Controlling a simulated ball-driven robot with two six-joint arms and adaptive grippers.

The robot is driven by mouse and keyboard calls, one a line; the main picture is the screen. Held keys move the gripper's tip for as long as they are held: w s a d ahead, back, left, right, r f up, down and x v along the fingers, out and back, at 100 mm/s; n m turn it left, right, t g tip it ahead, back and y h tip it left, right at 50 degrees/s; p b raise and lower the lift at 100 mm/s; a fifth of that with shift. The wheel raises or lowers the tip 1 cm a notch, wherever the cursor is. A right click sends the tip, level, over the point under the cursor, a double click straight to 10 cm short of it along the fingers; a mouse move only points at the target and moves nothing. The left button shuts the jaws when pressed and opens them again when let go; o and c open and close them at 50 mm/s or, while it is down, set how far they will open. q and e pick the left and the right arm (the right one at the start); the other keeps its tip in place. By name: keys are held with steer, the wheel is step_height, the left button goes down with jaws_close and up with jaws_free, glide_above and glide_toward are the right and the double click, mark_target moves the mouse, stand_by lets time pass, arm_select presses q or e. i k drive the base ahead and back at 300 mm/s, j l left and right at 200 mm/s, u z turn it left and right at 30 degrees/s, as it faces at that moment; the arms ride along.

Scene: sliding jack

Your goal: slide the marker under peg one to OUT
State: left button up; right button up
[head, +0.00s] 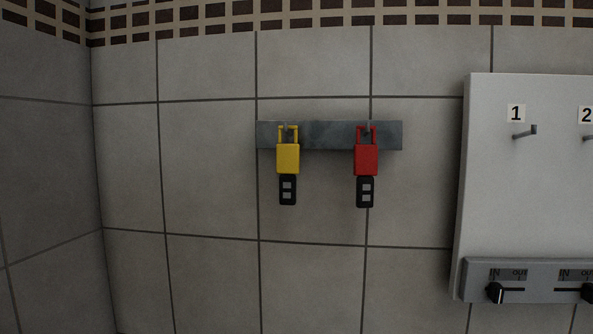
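Peg one (525,132) sticks out of a white board (500,195) at the right of the head view, with a label "1" (516,113) above it. It is bare. Below it, on a grey slider strip (540,266), a black marker (496,293) sits at the left end of its slot, under the word IN. The word OUT (519,273) stands to its right. Neither of my grippers shows in the head view.
A grey wall rail (328,135) holds a yellow padlock-like tag (288,158) and a red one (366,159), each with a black lower part. Peg two (588,138) and a second marker (588,293) are cut by the right edge. A tiled side wall (45,180) stands at left.

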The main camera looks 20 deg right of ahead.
mark_target(495, 291)
steer(key=z, duration=2.3)
